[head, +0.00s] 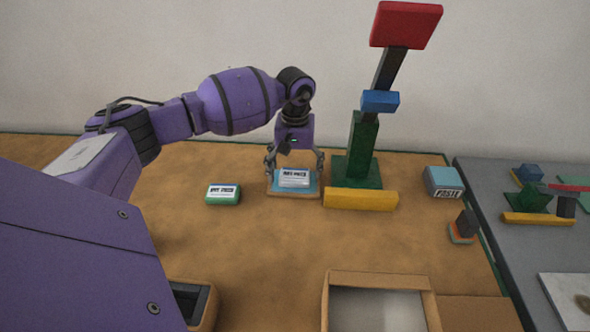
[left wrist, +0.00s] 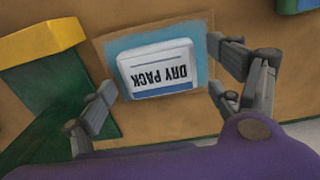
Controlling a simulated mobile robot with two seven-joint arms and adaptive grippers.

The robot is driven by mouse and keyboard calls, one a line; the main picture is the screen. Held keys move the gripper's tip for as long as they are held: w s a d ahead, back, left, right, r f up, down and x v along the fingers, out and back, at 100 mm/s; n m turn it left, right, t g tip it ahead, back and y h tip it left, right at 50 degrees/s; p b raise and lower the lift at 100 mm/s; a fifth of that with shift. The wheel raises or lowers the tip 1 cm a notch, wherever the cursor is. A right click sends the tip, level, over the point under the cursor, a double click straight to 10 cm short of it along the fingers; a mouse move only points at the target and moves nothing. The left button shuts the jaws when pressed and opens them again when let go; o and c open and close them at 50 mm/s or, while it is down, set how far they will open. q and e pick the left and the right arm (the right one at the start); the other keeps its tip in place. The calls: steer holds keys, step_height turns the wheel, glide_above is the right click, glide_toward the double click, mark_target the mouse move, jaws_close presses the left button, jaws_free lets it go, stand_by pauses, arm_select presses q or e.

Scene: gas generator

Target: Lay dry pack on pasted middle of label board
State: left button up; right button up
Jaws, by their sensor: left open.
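A white and blue dry pack (head: 294,177) lies on the blue pasted middle of the label board (head: 294,194). In the left wrist view the dry pack (left wrist: 155,70) sits flat within the blue area, slightly turned, its printed label upside down in that picture. The tan border of the label board (left wrist: 108,52) shows around the blue. My left gripper (head: 295,165) points down over the board. In the left wrist view my left gripper (left wrist: 160,88) is open, its fingers on either side of the pack and apart from it. My right gripper is not in view.
A second pack, green and white (head: 222,194), lies left of the board. A green stand with a red top (head: 356,172) and a yellow bar (head: 360,199) are close on the right. A paste box (head: 443,181) stands farther right. An open carton (head: 380,282) is in front.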

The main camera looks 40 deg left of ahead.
mark_target(295, 173)
arm_select(q)
step_height(295, 173, up, 12)
steer(key=shift+r, duration=0.15)
stand_by(0.4)
